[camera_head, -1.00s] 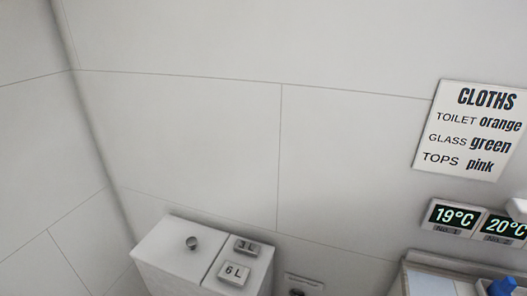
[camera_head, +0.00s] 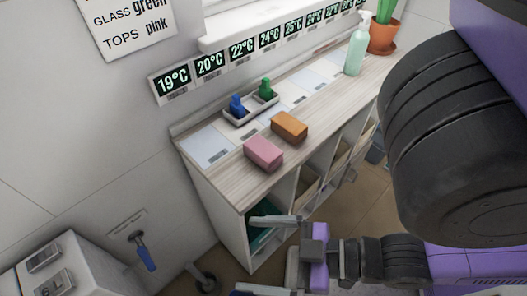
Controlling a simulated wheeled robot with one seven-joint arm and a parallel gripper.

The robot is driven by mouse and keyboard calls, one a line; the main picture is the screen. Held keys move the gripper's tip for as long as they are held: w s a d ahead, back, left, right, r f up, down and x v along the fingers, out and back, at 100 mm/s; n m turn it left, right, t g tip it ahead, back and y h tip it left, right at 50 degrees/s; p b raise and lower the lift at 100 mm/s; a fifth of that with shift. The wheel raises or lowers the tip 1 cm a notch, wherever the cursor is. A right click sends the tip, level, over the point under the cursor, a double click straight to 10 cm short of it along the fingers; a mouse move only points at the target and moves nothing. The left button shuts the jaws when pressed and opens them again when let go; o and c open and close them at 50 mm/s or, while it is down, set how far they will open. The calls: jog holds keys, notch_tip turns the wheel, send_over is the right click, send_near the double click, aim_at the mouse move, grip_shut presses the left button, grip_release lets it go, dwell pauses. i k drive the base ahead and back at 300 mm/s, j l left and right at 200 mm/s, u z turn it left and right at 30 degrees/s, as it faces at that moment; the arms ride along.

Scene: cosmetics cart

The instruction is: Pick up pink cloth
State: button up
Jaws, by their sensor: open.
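A pink block-shaped cloth (camera_head: 263,153) lies on the wooden top of the shelf unit, close to its front edge. An orange block of the same shape (camera_head: 289,127) lies just behind it to the right. My gripper (camera_head: 246,252) is at the bottom of the head view, in front of the shelf unit and apart from the pink cloth. Its two fingers point left and are spread, with nothing seen between them. The lower finger is partly cut off by the frame edge.
The shelf top (camera_head: 225,177) also bears a small tray with blue and green items (camera_head: 251,105), a pale green pump bottle (camera_head: 357,45) and a potted plant (camera_head: 384,36). Temperature displays (camera_head: 173,82) line the wall. A white box (camera_head: 48,275) stands at lower left.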

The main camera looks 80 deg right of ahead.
aim_at(266, 156)
jog(key=k+j+z, duration=0.1)
jog(key=z, duration=0.2)
jog(key=k+z, duration=0.1)
jog(key=z, duration=0.7)
jog(key=i, duration=0.2)
jog(key=k+l+u, duration=0.15)
jog(key=u, duration=0.2)
jog(key=k, duration=0.05)
